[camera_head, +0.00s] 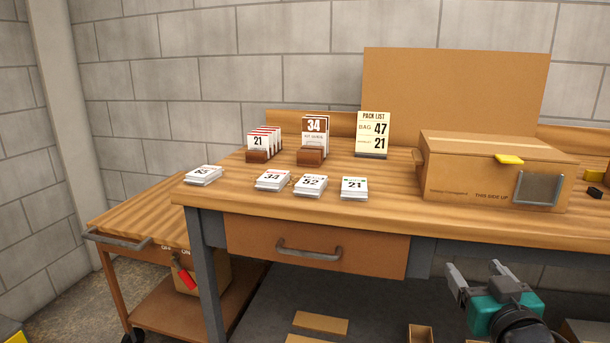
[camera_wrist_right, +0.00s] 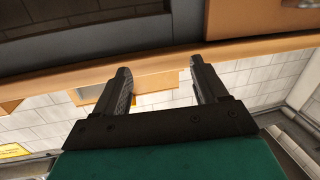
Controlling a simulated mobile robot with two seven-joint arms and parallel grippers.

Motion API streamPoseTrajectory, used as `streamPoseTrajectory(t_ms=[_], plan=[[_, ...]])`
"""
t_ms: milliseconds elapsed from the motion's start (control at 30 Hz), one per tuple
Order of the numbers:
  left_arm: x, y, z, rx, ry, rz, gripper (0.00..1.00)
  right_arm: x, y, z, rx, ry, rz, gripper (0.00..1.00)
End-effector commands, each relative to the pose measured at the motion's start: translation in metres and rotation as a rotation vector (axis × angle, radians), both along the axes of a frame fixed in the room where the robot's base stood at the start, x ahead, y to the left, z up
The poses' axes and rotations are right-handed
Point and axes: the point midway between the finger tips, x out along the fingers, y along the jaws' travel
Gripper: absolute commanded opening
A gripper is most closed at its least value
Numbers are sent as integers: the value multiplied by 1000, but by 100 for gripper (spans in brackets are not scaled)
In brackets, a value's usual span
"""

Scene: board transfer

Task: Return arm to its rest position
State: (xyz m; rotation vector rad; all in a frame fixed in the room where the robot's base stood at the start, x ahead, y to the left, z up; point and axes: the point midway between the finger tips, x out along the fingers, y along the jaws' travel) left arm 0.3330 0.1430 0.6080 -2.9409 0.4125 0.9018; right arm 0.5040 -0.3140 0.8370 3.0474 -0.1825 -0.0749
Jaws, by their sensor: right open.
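My right gripper (camera_head: 476,275) is low at the right in the head view, in front of the workbench and below its top. Its two fingers are apart with nothing between them. The right wrist view also shows the open, empty fingers (camera_wrist_right: 158,82), with the bench edge and a pale block wall behind them. My left gripper is in neither view.
The wooden workbench (camera_head: 400,200) carries stacks of numbered cards (camera_head: 310,185), card holders (camera_head: 312,155), a pack list sign (camera_head: 373,133) and a closed cardboard box (camera_head: 470,165). A drawer handle (camera_head: 308,252) juts from its front. A wooden cart (camera_head: 140,220) stands left.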

Motion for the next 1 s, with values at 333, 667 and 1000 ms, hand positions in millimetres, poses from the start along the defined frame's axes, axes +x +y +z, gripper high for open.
streamPoseTrajectory(t_ms=[333, 667, 1000], plan=[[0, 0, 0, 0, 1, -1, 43, -114, 128, -188, 53, 433, 271, 72], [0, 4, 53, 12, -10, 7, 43, -175, 164, -184, 78, 561, 344, 72], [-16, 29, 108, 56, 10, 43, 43, -184, 145, -119, 53, 568, 306, 72]])
